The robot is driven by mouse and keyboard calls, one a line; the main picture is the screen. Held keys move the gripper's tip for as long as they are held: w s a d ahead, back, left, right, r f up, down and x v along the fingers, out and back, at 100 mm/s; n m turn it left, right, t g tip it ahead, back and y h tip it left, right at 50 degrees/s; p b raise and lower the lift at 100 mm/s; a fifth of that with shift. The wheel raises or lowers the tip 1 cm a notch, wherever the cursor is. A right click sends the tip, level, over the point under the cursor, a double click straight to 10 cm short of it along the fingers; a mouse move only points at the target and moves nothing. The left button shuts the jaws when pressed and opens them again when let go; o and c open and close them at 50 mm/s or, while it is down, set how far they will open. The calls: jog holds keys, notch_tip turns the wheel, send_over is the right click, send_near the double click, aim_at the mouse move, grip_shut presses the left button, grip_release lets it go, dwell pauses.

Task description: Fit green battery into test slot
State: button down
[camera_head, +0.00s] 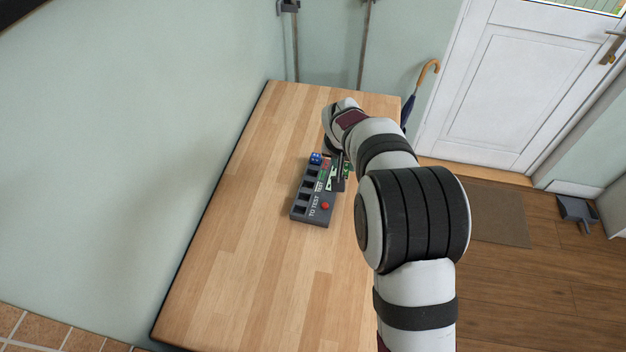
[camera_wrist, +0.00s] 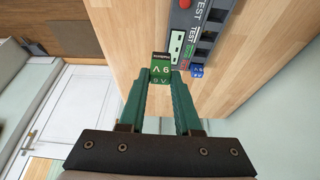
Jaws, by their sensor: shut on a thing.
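The green battery (camera_wrist: 161,72), marked 9 V with a dark terminal end, sits between the tips of my gripper (camera_wrist: 161,80) in the wrist view. The gripper's green fingers are shut on it. The grey tester box (camera_head: 308,207) lies on the table, left of my gripper in the head view; it also shows at the upper right of the wrist view (camera_wrist: 208,22). Its pale test panel (camera_wrist: 177,43) is just beyond the battery, to the right. The battery looks apart from the panel, but its height is hard to tell. My arm hides much of the gripper in the head view.
A blue battery (camera_wrist: 197,70) stands at the far end of the box, near its row of dark slots; it also shows in the head view (camera_head: 316,158). A red button (camera_head: 325,205) is on the near end. The wooden table (camera_head: 240,240) is otherwise clear. An umbrella (camera_head: 412,97) leans beyond its edge.

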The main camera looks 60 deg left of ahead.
jog(key=s+a+f, duration=0.1)
jog(key=a+f, duration=0.1)
jog(key=s+a+f, duration=0.2)
jog(key=a, duration=0.1)
jog(key=s+a+f, duration=0.2)
jog(key=shift+s+a, duration=0.15)
jog(key=shift+f, duration=1.7)
jog(key=shift+f, duration=0.15)
jog(key=c, duration=0.6)
grip_release()
